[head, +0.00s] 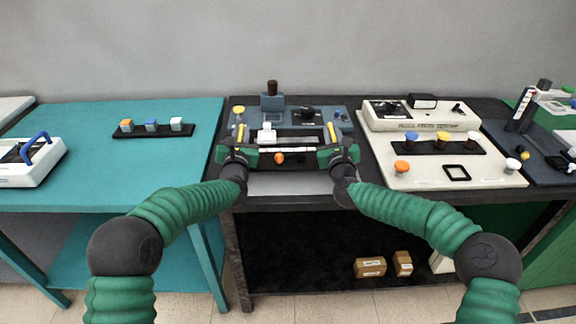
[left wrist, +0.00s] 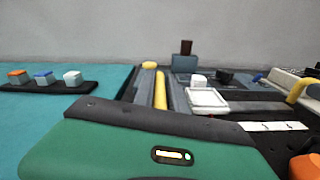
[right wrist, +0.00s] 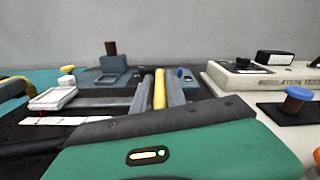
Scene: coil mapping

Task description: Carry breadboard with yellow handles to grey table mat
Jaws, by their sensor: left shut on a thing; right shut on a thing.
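The dark breadboard (head: 308,142) has a yellow handle (head: 241,135) on its left and another yellow handle (head: 332,134) on its right. It is at the black table's middle, behind a light grey mat (head: 288,184); I cannot tell if it touches the surface. My left gripper (head: 238,156) is shut at the left handle, and my right gripper (head: 335,156) is shut at the right handle. The handles also show in the left wrist view (left wrist: 160,90) and the right wrist view (right wrist: 160,88). The green gripper bodies hide the contacts.
A blue-grey panel (head: 272,103) with a dark knob stands behind the breadboard. A cream instrument (head: 430,115) and cream panel with coloured knobs are close on the right. A teal table (head: 100,170) with a black strip of cubes (head: 153,131) is on the left.

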